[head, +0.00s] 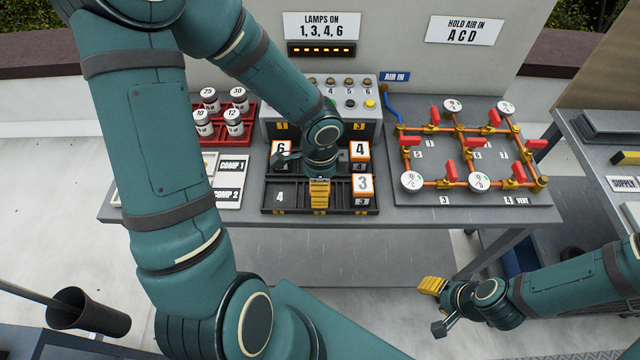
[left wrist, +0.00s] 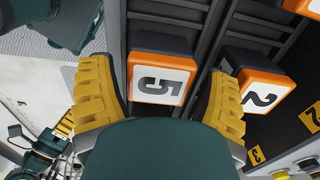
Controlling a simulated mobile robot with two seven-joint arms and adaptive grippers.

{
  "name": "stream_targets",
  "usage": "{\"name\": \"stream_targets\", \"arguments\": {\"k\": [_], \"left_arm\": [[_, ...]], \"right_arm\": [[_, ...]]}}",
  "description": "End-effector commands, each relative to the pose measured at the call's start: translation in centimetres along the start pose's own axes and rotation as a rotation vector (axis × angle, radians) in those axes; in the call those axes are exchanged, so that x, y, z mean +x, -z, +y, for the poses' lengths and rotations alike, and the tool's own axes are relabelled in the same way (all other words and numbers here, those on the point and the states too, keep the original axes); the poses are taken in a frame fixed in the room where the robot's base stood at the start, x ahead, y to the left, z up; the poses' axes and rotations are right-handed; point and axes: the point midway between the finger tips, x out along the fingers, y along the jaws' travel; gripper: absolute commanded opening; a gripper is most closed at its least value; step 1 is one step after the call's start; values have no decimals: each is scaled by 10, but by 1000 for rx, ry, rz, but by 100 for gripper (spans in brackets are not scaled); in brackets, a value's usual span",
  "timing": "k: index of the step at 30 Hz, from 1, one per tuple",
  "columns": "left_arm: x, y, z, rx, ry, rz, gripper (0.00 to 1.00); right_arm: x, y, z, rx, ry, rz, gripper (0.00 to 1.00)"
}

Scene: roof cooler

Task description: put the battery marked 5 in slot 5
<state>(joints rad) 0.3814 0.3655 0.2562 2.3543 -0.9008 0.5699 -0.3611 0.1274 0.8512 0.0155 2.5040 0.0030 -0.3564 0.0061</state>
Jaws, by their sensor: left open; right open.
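The battery marked 5 (left wrist: 158,78), with an orange-edged white face and dark body, shows in the left wrist view. It lies between the yellow fingers of my open left gripper (left wrist: 160,98), with small gaps on both sides. In the head view my left gripper (head: 318,183) is over the middle of the black battery rack (head: 300,211), and the arm hides the battery marked 5. A battery marked 2 (left wrist: 262,92) is beside the right finger in the left wrist view. Slot 5's label cannot be made out. My right gripper (head: 437,306) is open and empty, low in front of the table.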

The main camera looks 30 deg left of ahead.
Motion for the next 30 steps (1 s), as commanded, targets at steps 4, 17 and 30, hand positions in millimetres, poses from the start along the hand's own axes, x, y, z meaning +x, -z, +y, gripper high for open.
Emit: {"name": "stream_targets", "arguments": {"k": [4,17,30], "left_arm": [[-36,0,-1,-2,5,1,77],[-102,0,0,-1,2,0,77],[-107,0,0,0,0,0,77]], "right_arm": [[-15,6,-6,3,-1,11,47],[-34,16,-13,10,-3,34,47],[-34,16,-13,10,-4,36,47]]}}
